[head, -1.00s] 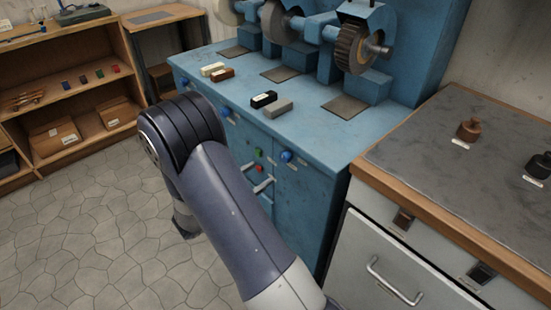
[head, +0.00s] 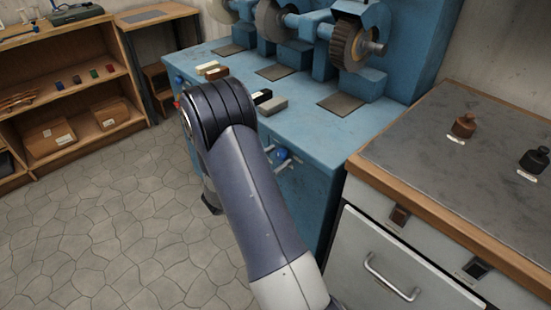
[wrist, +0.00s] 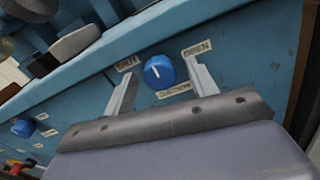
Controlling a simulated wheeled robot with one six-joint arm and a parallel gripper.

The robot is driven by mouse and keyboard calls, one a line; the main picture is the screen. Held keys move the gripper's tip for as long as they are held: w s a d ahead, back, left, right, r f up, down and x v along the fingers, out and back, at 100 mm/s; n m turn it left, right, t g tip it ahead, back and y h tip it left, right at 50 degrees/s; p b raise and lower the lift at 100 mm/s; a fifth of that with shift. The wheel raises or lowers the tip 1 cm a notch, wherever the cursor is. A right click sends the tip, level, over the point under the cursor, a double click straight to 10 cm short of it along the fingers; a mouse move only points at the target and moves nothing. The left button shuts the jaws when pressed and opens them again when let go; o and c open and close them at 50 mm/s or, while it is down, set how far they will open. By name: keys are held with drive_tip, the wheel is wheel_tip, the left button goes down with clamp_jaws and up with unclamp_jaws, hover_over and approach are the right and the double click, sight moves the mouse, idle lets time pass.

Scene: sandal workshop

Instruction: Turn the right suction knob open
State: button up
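The right suction knob (wrist: 158,72) is round and blue with a white pointer mark directed roughly upward in the wrist view. A SHUT label (wrist: 127,63) is at its upper left, an OPEN label (wrist: 197,48) at its upper right and a SUCTION label (wrist: 173,91) below. My gripper (wrist: 160,66) is open, with one finger on each side of the knob and gaps showing. In the head view the knob (head: 281,155) shows just right of my arm, with part of the gripper beside it; my arm hides the rest.
The blue machine (head: 330,180) carries grinding wheels and small blocks on its top. Another blue knob (wrist: 22,127) is at the wrist view's left. A grey cabinet (head: 345,250) stands close on the right. Open floor (head: 110,230) lies to the left.

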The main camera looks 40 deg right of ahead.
drive_tip(key=c, duration=0.9)
drive_tip(key=shift+f+m+b, duration=0.15)
drive_tip(key=shift+m+b, duration=0.15)
drive_tip(key=shift+b, duration=0.25)
drive_tip(key=m+b, duration=0.1)
drive_tip(key=b, duration=0.1)
drive_tip(key=m+b, duration=0.1)
drive_tip(key=b, duration=0.1)
drive_tip(key=shift+f+m, duration=0.2)
drive_tip(key=shift+m, duration=0.1)
drive_tip(key=m+b, duration=0.6)
drive_tip(key=b, duration=0.3)
drive_tip(key=shift+f+b, duration=0.15)
drive_tip(key=shift+b, duration=0.15)
drive_tip(key=m+b, duration=0.6)
drive_tip(key=b, duration=0.2)
drive_tip(key=shift+g, duration=0.3)
drive_tip(key=m+b, duration=0.3)
drive_tip(key=b, duration=0.1)
drive_tip(key=shift+r+b, duration=0.3)
